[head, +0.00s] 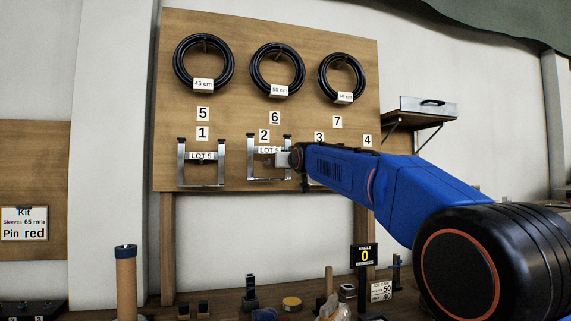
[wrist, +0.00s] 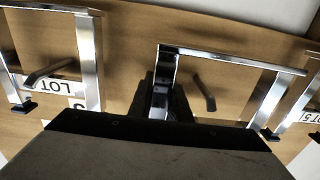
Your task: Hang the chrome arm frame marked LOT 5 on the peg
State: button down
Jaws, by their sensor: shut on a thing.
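A U-shaped chrome arm frame (head: 250,165) with black-tipped posts is at number 2 on the wooden board, with a LOT 5 label (head: 269,150) between its posts. My gripper (head: 290,158) is shut on this frame's right post. In the wrist view, turned about, the held post (wrist: 161,85) is at the jaws and the frame's bar (wrist: 235,62) runs rightward. A dark peg (wrist: 206,95) shows within its outline; contact between them cannot be told. A similar frame (head: 182,165) at number 1 also has a label reading LOT 5 (head: 203,156).
Another chrome frame (wrist: 88,60) with a peg (wrist: 48,72) lies close beside the held one. Black rings (head: 204,62) hang above. A shelf (head: 425,115) juts out at right.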

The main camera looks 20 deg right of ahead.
jog(key=shift+w+r, duration=0.3)
jog(key=shift+w, duration=0.25)
jog(key=shift+w+r, duration=0.25)
jog(key=shift+w, duration=0.25)
jog(key=shift+w+f, duration=0.15)
jog(key=shift+f, duration=0.9)
jog(key=c, duration=1.7)
grip_release()
jog(key=shift+o, duration=0.7)
jog(key=shift+s+f, duration=0.4)
jog(key=s+r, duration=0.1)
jog(key=s, duration=1.6)
jog(key=shift+s+r, duration=0.2)
jog(key=shift+s, duration=0.2)
jog(key=shift+s, duration=0.1)
